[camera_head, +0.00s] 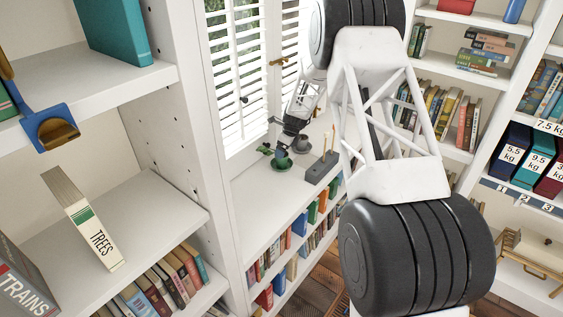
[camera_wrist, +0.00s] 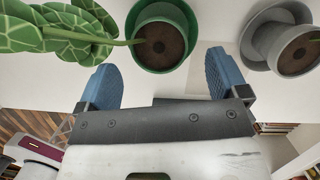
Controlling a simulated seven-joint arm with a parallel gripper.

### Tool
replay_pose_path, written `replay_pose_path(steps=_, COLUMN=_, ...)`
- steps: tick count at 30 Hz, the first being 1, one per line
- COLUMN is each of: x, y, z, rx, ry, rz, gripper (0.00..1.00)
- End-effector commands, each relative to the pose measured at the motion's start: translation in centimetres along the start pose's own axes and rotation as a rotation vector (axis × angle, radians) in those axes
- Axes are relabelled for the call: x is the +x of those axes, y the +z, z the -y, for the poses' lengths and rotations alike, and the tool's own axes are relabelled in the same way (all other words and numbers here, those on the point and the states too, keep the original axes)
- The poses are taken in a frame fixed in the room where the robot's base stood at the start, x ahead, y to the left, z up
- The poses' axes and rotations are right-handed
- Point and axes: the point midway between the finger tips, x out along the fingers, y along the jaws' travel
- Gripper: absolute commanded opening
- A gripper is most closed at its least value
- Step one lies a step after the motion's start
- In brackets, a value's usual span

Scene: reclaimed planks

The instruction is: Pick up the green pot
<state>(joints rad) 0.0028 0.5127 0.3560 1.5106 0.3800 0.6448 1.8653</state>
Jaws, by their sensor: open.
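The green pot (camera_head: 282,164) stands on the white window ledge in the head view. In the wrist view the green pot (camera_wrist: 160,62) is at the top centre, seen from above with brown soil and a green stem in it. Large patterned green leaves (camera_wrist: 55,30) spread to its left. My gripper (camera_wrist: 163,78) is open and empty, its two blue fingertips pointing toward the pot, one to each side of its near edge. I cannot tell whether they touch it. In the head view my gripper (camera_head: 287,142) is just above the pot, partly hiding it.
A grey pot (camera_wrist: 297,45) on a grey saucer stands close to the right. A dark grey box (camera_head: 321,168) with upright sticks is farther right on the ledge (camera_head: 262,193). Window shutters (camera_head: 240,70) rise behind. Bookshelves stand on both sides, with books below the ledge.

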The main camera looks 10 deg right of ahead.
Motion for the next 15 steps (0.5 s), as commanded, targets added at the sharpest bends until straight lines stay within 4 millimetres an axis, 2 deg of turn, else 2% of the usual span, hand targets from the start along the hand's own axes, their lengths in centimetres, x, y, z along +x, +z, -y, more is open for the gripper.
replay_pose_path(steps=9, x=3.4, y=0.3, z=-0.1, rx=0.0, ry=0.001, rz=-0.001, gripper=0.92)
replay_pose_path(steps=15, x=4.7, y=0.2, z=-0.1, rx=0.0, ry=0.001, rz=-0.001, gripper=0.92)
